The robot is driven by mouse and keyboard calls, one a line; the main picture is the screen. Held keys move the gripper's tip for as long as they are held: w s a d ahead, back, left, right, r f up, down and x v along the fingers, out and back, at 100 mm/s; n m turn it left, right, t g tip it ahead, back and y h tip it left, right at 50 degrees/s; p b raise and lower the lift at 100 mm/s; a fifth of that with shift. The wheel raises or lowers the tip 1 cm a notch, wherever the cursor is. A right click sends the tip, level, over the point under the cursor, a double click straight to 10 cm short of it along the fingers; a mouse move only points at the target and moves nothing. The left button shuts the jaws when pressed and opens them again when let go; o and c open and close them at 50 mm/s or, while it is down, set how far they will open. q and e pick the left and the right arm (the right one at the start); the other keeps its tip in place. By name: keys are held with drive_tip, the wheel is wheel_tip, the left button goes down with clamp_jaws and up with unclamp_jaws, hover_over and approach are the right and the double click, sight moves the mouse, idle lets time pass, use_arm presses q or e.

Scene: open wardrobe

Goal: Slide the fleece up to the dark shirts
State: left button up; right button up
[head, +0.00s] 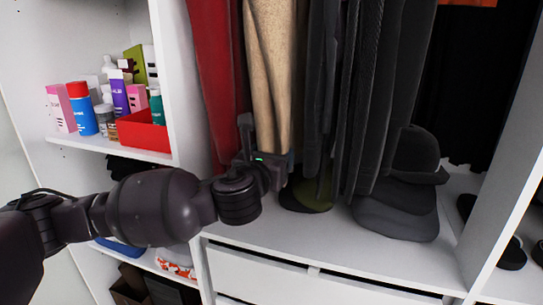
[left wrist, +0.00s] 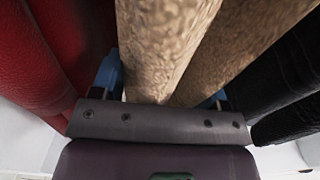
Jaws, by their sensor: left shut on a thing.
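The fleece (head: 270,65) is a tan, fuzzy garment hanging in the open wardrobe. My left gripper (head: 267,148) is at its lower end, shut on it. In the left wrist view the fleece (left wrist: 165,45) runs up between the two blue fingers. The dark shirts (head: 365,95) hang just right of the fleece in the head view. In the left wrist view dark cloth (left wrist: 285,75) shows to the right of the fleece. The hanging rail is out of view. My right gripper is not in view.
Red garments (head: 212,75) hang just left of the fleece. Dark caps (head: 400,205) rest on the white wardrobe floor (head: 310,235) below the shirts. A shelf at left holds bottles and a red box (head: 143,132). A white panel (head: 512,190) stands at right.

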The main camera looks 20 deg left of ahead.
use_arm(q)
drive_tip(key=c, duration=0.3)
drive_tip(key=shift+d, duration=0.8)
drive_tip(key=o, duration=1.4)
drive_tip(key=s, duration=1)
drive_tip(key=shift+s+a, duration=0.35)
drive_tip(key=shift+s, duration=0.05)
